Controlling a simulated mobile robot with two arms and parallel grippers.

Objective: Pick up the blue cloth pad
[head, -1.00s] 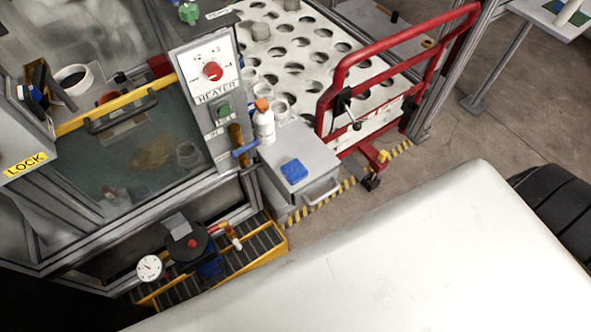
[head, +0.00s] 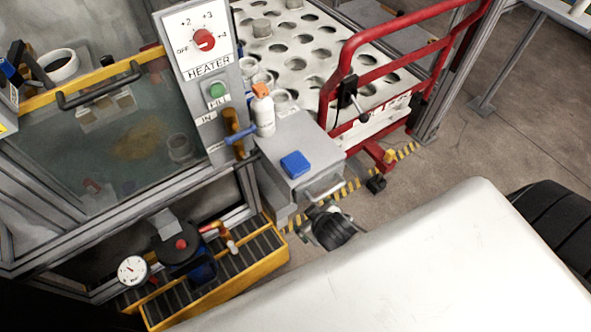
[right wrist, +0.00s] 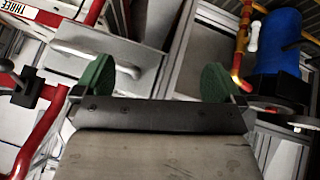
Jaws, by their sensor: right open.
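The blue cloth pad (head: 295,164) lies flat on the top of a grey box (head: 318,154) beside the heater panel in the head view. The pad does not show in the right wrist view. My right gripper (head: 325,210) is partly in the head view, just below the box's front handle and apart from the pad. In the right wrist view its two green fingertips (right wrist: 156,79) are wide apart with nothing between them. The box's handle (right wrist: 93,62) shows beyond the left fingertip there. My left gripper is not in view.
A white bottle with an orange cap (head: 263,112) stands behind the pad. A red rail frame (head: 345,75) rises to the right of the box. The heater panel (head: 196,70) is at left. A yellow-edged grate (head: 245,275) lies lower left.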

